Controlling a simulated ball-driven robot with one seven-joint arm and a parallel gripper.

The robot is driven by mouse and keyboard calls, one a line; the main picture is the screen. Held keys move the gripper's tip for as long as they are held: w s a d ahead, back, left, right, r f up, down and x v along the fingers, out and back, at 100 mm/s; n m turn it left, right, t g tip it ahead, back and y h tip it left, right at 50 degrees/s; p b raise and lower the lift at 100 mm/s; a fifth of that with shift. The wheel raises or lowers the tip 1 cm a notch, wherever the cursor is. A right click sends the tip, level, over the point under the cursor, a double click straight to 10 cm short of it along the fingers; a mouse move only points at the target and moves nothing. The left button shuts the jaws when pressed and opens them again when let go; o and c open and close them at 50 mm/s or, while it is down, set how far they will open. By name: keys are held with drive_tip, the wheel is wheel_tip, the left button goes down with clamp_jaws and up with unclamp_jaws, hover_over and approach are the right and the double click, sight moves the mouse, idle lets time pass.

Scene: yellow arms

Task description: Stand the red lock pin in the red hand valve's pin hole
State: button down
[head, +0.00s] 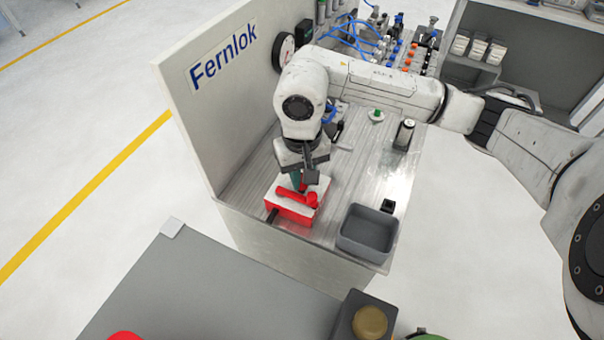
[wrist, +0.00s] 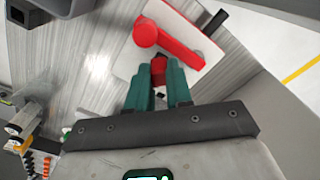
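The red hand valve (head: 298,203) sits on the left front of the bench, a red block with a white top and a red lever. In the wrist view its red lever (wrist: 183,45) ends in a round knob and lies across the white top. My gripper (head: 301,184) is above the valve's rear side, pointing down. In the wrist view its teal fingers (wrist: 157,73) have the red lock pin (wrist: 158,72) between them, close beside the lever. The pin's lower end and the pin hole are hidden, so I cannot tell whether the pin is in the hole.
A grey bin (head: 367,233) stands right of the valve, with a small black block (head: 388,205) behind it. The Fernlok panel (head: 228,85) walls the left side. The bench middle is clear.

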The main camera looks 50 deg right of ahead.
drive_tip(key=shift+f+b, duration=0.6)
drive_tip(key=shift+b, duration=0.25)
idle(0.3)
drive_tip(key=c, duration=0.9)
unclamp_jaws()
drive_tip(key=shift+s, duration=0.1)
drive_tip(key=shift+a, duration=0.15)
wheel_tip(320, 180, up, 9)
drive_tip(key=shift+r+p, duration=0.1)
drive_tip(key=shift+p, duration=0.7)
